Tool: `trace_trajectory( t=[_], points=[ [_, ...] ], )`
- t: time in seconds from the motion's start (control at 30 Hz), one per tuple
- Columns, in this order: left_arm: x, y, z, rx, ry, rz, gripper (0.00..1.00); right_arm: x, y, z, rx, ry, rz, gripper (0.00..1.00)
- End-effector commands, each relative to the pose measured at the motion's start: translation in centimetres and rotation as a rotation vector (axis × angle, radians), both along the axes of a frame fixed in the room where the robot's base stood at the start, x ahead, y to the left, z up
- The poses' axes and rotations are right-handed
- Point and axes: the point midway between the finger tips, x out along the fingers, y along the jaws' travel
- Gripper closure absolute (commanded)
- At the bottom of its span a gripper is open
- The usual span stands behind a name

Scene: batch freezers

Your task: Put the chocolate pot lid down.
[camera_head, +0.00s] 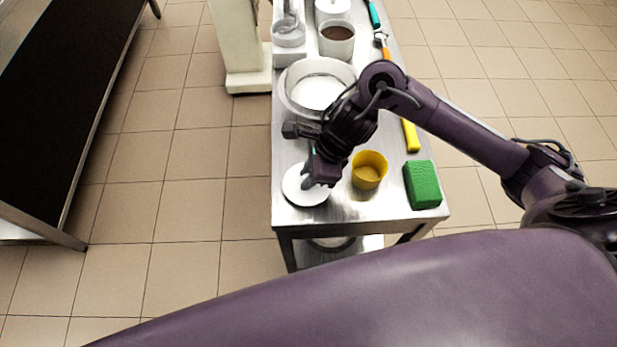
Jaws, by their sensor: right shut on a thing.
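A round white lid (298,196) is at the near left corner of the steel table (377,207). My right gripper (314,184) points down over the lid and is shut on it at its middle; the gripper covers part of the lid. I cannot tell whether the lid touches the table top or hangs just above it. A white pot with brown chocolate (337,35) stands uncovered toward the far end of the table. My left gripper is not in view.
A yellow cup (369,170) stands just right of my gripper, with a green sponge block (422,185) beyond it. A large white round pan (317,88), a yellow-handled tool (411,135) and a clear container (288,34) are farther back. A dark-topped counter (62,85) is at left.

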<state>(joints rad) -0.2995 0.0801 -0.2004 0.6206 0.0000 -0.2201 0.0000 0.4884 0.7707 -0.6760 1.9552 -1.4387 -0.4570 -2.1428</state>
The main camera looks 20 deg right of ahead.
Motion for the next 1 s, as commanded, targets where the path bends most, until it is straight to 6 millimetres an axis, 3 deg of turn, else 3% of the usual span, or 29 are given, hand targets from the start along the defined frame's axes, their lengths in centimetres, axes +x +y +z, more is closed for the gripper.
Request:
trace_trajectory(
  t=[0.13, 0.47, 0.5, 0.63, 1.0],
  points=[
    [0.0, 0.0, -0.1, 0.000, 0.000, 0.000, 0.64, 0.0, 0.0, -1.6, -0.001, 0.001, -0.002, 1.00],
    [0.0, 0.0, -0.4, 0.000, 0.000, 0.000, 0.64, 0.0, 0.0, -1.9, -0.001, -0.002, -0.001, 1.00],
    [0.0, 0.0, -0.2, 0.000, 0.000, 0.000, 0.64, 0.0, 0.0, -1.7, -0.001, -0.002, -0.001, 0.75],
    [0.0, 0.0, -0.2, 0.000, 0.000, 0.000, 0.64, 0.0, 0.0, -1.7, 0.000, -0.001, -0.002, 0.59],
    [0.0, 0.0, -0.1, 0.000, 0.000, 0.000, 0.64, 0.1, -0.2, -1.2, -0.001, -0.004, -0.001, 0.59]
  ],
)
